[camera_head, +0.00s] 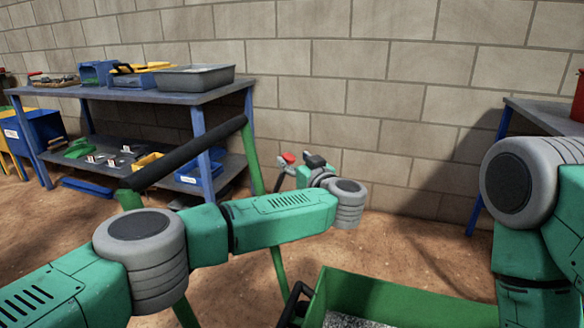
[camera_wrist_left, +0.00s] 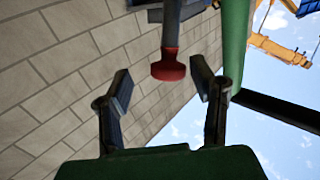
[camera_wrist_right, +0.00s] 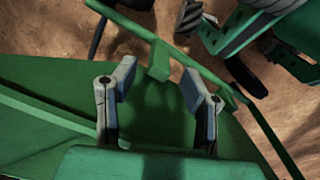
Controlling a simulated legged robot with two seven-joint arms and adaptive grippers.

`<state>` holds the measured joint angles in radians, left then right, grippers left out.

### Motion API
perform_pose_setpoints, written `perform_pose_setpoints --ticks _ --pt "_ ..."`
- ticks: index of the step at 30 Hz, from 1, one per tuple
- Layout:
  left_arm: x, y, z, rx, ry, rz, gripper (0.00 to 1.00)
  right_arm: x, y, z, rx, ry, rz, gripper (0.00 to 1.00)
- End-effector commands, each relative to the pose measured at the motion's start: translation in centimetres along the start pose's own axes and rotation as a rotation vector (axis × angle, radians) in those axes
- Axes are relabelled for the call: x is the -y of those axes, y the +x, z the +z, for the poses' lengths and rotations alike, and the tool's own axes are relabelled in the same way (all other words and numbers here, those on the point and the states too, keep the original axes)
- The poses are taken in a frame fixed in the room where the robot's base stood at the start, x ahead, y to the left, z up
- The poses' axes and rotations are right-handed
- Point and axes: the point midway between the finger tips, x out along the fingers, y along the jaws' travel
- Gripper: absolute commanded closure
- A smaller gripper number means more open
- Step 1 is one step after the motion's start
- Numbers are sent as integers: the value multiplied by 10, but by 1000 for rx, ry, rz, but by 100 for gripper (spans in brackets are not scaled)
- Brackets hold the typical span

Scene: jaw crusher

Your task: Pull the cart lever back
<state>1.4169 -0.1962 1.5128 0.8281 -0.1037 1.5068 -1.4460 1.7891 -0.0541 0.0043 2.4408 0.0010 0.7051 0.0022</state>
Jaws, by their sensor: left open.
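The lever shows in the left wrist view as a dark rod with a red end knob (camera_wrist_left: 168,68). The knob lies between the fingertips of my open left gripper (camera_wrist_left: 160,78), with visible space on both sides. In the head view a small red piece (camera_head: 288,157) shows beside my left gripper (camera_head: 301,166); the lever's lower part is hard to make out. The green cart (camera_head: 400,297) stands low in front, with green bars and a black handle (camera_head: 185,155) at left. My right gripper (camera_wrist_right: 158,76) is open and empty over green metal; it is outside the head view.
A blue workbench (camera_head: 150,92) with trays and tools stands along the block wall at back left. Another bench (camera_head: 545,117) stands at right. A green bar (camera_wrist_left: 235,40) runs close to the left gripper's right finger. Open dirt floor lies between.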

Motion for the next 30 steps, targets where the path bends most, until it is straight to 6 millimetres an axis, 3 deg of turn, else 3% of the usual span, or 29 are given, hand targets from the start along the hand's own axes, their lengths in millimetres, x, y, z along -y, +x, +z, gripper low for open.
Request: perform_pose_setpoints --ticks 6,14,18,19,25,30 --pt "3 18 0 1 -3 -1 49 0 8 0 0 0 0 60" --pt "0 16 -1 -1 1 1 49 0 7 0 0 -1 -1 60" --pt "0 16 0 -1 1 1 95 0 7 0 0 -1 0 60" --pt "0 16 0 -1 1 1 100 0 7 0 0 -1 0 60" --pt "-1 16 -2 2 -1 6 100 0 4 0 0 -1 0 60" --pt "0 18 -7 25 -20 12 100 0 -20 -1 0 -1 0 60"
